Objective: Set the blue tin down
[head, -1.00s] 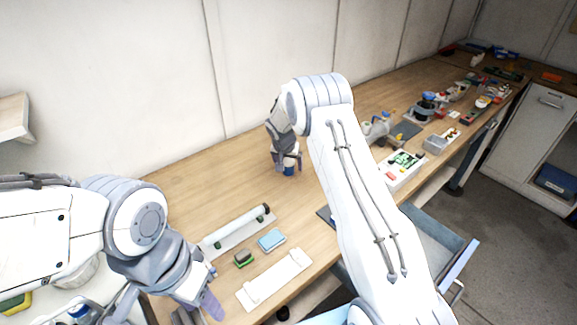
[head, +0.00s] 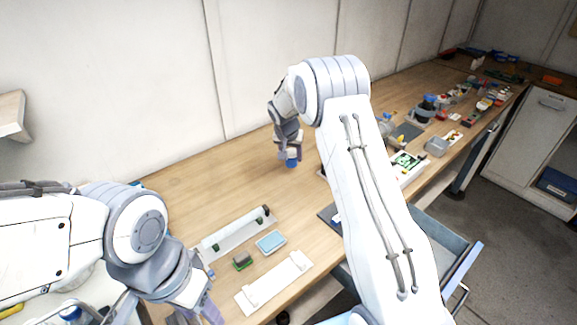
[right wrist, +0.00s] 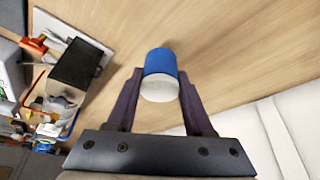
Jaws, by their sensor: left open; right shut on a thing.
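The blue tin (head: 292,162) is a small blue cylinder; in the right wrist view it shows a blue side and a white end (right wrist: 160,76). My right gripper (head: 289,152) is shut on it, with a purple finger on each side in the wrist view. The tin is at or close above the wooden bench top (head: 205,185), near the back wall. I cannot tell whether it touches the wood. My left gripper (head: 205,312) is open at the lower left, by the bench's front edge, and partly cut off by the frame.
A long white holder with dark clips (head: 238,236), a light blue box (head: 271,242), a small green-based block (head: 242,261) and a white strip (head: 275,283) lie left of my right arm. Several tools and parts crowd the bench's right. Bare wood surrounds the tin.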

